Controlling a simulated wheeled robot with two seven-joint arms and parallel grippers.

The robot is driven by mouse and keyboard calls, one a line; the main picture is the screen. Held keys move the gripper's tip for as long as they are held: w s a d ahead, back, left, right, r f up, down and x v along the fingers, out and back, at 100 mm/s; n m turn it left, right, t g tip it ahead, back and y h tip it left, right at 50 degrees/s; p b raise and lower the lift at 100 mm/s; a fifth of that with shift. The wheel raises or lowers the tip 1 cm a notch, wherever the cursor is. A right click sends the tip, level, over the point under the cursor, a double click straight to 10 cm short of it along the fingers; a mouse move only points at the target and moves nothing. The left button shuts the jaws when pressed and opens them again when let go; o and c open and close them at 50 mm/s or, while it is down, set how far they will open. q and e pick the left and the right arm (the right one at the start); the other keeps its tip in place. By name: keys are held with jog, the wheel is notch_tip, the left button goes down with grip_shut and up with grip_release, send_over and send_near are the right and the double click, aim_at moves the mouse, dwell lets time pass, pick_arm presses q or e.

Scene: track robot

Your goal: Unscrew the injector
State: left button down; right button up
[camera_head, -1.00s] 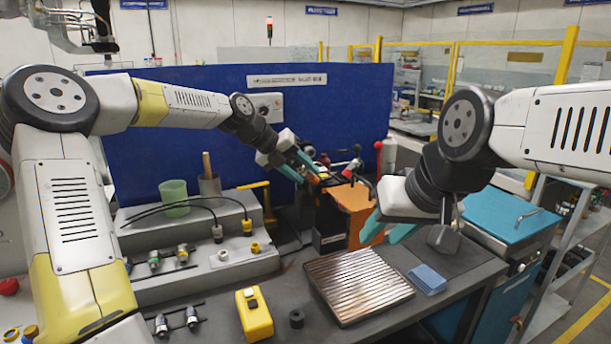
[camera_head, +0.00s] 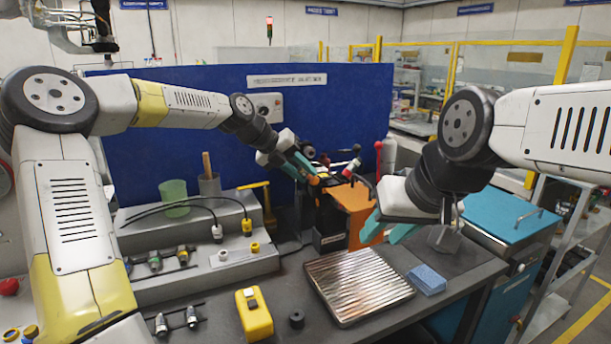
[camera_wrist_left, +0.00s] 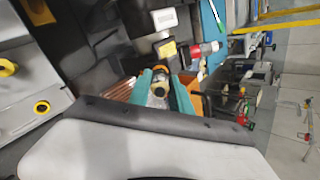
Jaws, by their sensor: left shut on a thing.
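My left gripper (camera_head: 307,174) is at the machine with the orange-sided box (camera_head: 352,203), in front of the blue panel. In the left wrist view its two teal fingers (camera_wrist_left: 162,98) are closed around a silver part with a yellowish top, which looks like the injector (camera_wrist_left: 159,90). The fingers hide much of it, and I cannot tell whether it is still seated in the machine. My right gripper (camera_head: 388,229) hangs in front of the orange box, its teal fingers apart with nothing seen between them. Other injectors (camera_head: 155,262) lie on the racks at the left.
A ribbed metal tray (camera_head: 352,322), a blue cloth block (camera_head: 427,279), a yellow device (camera_head: 254,314) and a small black ring (camera_head: 296,319) lie on the bench. A green cup (camera_head: 174,197) stands on the grey step at the left. A red-knobbed lever (camera_head: 378,147) stands behind the orange box.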

pick_arm(q)
jog(key=n, duration=1.2)
jog(key=shift+n, duration=0.6)
jog(key=n, duration=0.3)
jog(key=shift+n, duration=0.3)
jog(key=n, duration=0.3)
jog(key=shift+n, duration=0.3)
jog(key=n, duration=0.3)
jog(key=shift+n, duration=0.3)
